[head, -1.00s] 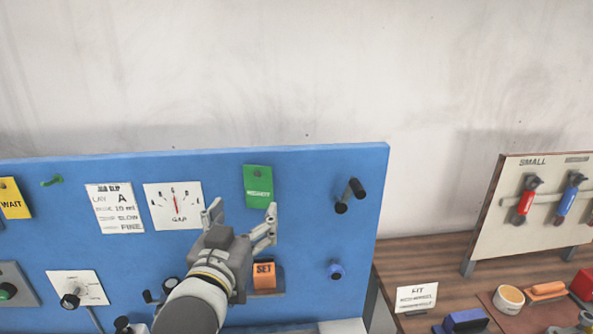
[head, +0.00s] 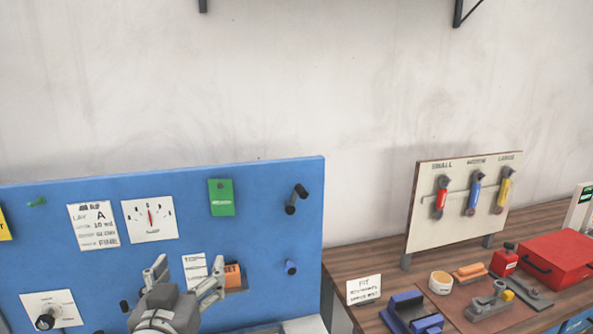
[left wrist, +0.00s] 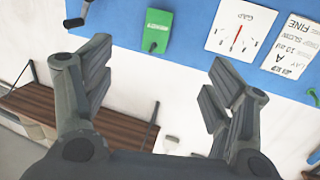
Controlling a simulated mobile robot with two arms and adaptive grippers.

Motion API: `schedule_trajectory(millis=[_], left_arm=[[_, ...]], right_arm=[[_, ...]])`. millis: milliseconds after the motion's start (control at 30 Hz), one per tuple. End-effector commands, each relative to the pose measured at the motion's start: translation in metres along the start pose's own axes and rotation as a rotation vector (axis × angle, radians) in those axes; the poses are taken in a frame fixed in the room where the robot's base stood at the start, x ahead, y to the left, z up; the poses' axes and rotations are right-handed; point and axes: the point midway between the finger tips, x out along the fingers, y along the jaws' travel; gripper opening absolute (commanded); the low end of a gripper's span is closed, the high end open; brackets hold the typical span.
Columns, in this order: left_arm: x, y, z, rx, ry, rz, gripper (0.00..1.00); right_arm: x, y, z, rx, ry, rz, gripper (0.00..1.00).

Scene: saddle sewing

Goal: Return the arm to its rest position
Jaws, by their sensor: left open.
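My left gripper (head: 186,280) is in front of the lower part of the blue board (head: 262,190) in the head view. Its two fingers are spread and nothing is between them. In the left wrist view the open fingers (left wrist: 160,95) frame empty space, with the board's edge above them. My gripper partly hides a white card and the orange SET tag (head: 233,275) behind it. My right gripper is not in view.
The board holds a gauge (head: 150,219), a green tag (head: 221,198), a job slip (head: 93,226) and a black handle (head: 296,199). At right, a wooden bench (head: 345,262) carries a tool rack (head: 425,215), a red box (head: 560,258) and a blue fixture (head: 411,313).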

Motion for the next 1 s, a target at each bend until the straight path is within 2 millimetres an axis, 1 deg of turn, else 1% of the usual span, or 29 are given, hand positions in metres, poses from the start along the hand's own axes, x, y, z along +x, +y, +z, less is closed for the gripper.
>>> schedule_trajectory(millis=[33,167,267,367,467,533,567,600,667,700,767,800,867,900,967,1000], left_arm=[[-0.001,-0.001,0.011,0.003,-0.028,-0.002,0.78],[-0.006,-0.004,0.039,0.012,-0.106,-0.005,0.78],[-0.012,-0.006,0.065,0.021,-0.180,-0.005,0.78],[-0.022,-0.009,0.097,0.033,-0.270,-0.004,0.78],[-0.036,-0.012,0.133,0.048,-0.376,-0.001,0.78],[-0.051,-0.015,0.162,0.060,-0.464,0.005,0.78],[-0.059,-0.016,0.176,0.065,-0.508,0.008,0.78],[-0.071,-0.017,0.196,0.074,-0.571,0.014,0.78],[-0.093,-0.019,0.226,0.087,-0.672,0.027,0.78],[-0.109,-0.021,0.245,0.095,-0.739,0.035,0.78],[-0.133,-0.022,0.269,0.105,-0.830,0.051,0.78],[-0.148,-0.023,0.283,0.113,-0.886,0.061,0.78],[-0.170,-0.025,0.301,0.122,-0.962,0.076,0.78],[-0.184,-0.025,0.311,0.126,-1.009,0.087,0.78],[-0.205,-0.026,0.325,0.133,-1.077,0.104,0.78],[-0.220,-0.027,0.333,0.137,-1.121,0.114,0.78]], right_arm=[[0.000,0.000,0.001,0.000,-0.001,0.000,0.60],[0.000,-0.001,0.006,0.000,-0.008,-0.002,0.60],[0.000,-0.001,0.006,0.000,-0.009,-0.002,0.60],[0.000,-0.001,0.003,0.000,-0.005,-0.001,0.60],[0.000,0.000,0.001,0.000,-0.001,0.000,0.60],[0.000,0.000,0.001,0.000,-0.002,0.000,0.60],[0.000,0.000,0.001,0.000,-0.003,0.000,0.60],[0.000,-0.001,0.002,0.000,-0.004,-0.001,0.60],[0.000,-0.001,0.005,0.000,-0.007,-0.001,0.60],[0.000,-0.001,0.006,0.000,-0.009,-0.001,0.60],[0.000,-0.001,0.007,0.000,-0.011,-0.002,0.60],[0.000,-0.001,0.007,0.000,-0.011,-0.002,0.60],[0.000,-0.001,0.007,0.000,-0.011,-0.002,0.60],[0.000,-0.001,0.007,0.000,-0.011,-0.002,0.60],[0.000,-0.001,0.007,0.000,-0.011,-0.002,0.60],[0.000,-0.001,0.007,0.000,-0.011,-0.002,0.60]])
